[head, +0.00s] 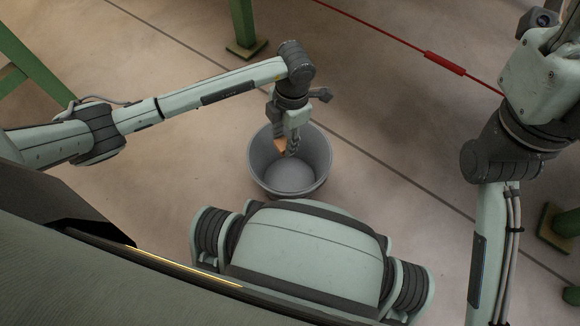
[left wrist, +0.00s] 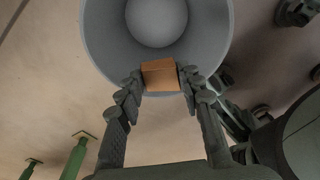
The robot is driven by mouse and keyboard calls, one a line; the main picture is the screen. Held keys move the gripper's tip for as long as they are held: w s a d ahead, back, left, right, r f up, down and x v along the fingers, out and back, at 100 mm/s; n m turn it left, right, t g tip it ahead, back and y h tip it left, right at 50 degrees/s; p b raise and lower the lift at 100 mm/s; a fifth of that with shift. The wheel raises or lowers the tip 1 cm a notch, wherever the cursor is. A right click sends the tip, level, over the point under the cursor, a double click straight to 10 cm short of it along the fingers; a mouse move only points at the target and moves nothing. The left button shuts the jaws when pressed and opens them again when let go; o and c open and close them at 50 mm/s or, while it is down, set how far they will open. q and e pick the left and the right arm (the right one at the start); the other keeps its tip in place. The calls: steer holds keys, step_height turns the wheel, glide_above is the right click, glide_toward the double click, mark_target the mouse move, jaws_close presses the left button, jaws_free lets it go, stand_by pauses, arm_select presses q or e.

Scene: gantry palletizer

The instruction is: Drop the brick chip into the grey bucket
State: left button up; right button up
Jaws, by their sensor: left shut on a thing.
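The brick chip (left wrist: 161,75) is a small orange-brown block held between the fingertips of my left gripper (left wrist: 160,78). In the head view the left gripper (head: 286,142) hangs over the grey bucket (head: 262,178), with the chip (head: 280,146) partly hidden by the fingers. The bucket is round, open at the top and stands upright on the floor. In the left wrist view the chip overlaps the near rim of the bucket (left wrist: 103,42). The visible bucket bottom is empty. My right arm is at the right of the head view, but its gripper is not visible.
A green post (head: 243,25) with a foot stands on the floor behind the bucket. Another green post foot (head: 563,226) is at the far right. A red cable (head: 443,62) crosses the upper right. The floor right of the bucket is clear.

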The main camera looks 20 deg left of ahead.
arm_select(q)
steer(key=o, duration=1.2)
steer(key=r, duration=0.8)
steer(key=w+d+r, duration=0.1)
steer(key=r, duration=0.3)
steer(key=shift+f, duration=0.1)
